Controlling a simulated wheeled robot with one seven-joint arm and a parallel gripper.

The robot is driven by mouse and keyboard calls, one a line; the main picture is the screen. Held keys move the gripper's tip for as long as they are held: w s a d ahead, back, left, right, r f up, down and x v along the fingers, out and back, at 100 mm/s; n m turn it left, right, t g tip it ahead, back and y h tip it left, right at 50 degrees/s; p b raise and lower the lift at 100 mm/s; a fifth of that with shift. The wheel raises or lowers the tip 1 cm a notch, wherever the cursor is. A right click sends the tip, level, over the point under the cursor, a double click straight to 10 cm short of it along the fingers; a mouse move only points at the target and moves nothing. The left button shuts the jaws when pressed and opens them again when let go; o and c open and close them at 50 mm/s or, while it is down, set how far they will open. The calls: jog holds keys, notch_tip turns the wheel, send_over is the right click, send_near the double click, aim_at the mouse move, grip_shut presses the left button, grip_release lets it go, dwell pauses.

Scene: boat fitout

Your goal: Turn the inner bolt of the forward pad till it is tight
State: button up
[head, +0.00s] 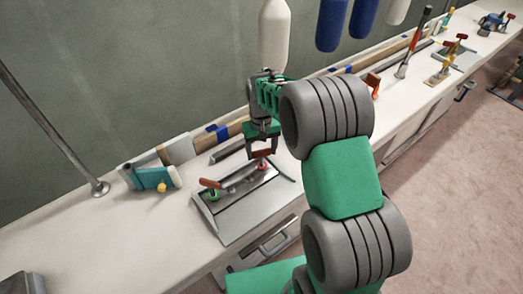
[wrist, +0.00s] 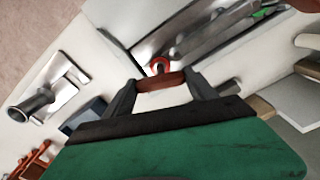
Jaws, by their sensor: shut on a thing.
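A grey metal pad (head: 245,212) with a sloped front sits on the bench. It carries two bolts with red handles. One bolt has a red collar (wrist: 160,65), and its red-brown handle (wrist: 161,82) lies crosswise between my fingers. My gripper (head: 262,152) is shut on this handle from above; the gripper also shows in the wrist view (wrist: 160,88). The other bolt (head: 213,193) has a green collar and stands nearer the pad's left end. The pad's plate (wrist: 185,28) fills the top of the wrist view. The held bolt's shank is mostly hidden.
A teal tool (head: 152,178) with a yellow knob lies left of the pad. Long wooden strips (head: 220,137) run along the wall behind. A thin metal pole (head: 55,130) stands at the left. White and blue fenders (head: 274,35) hang above. Red-handled clamps (head: 452,50) stand farther right.

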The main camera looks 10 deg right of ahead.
jog(key=m, duration=0.4)
jog(key=shift+w+r+m, duration=0.15)
jog(key=shift+r+m, duration=0.05)
jog(key=shift+m, duration=1.1)
jog(key=o, duration=1)
jog(key=shift+c, duration=0.2)
jog(key=o, duration=0.4)
jog(key=shift+f+b, duration=0.1)
jog(key=shift+b, duration=0.2)
notch_tip(320, 180, up, 8)
jog(key=shift+f+b, duration=0.1)
jog(key=shift+b, duration=0.2)
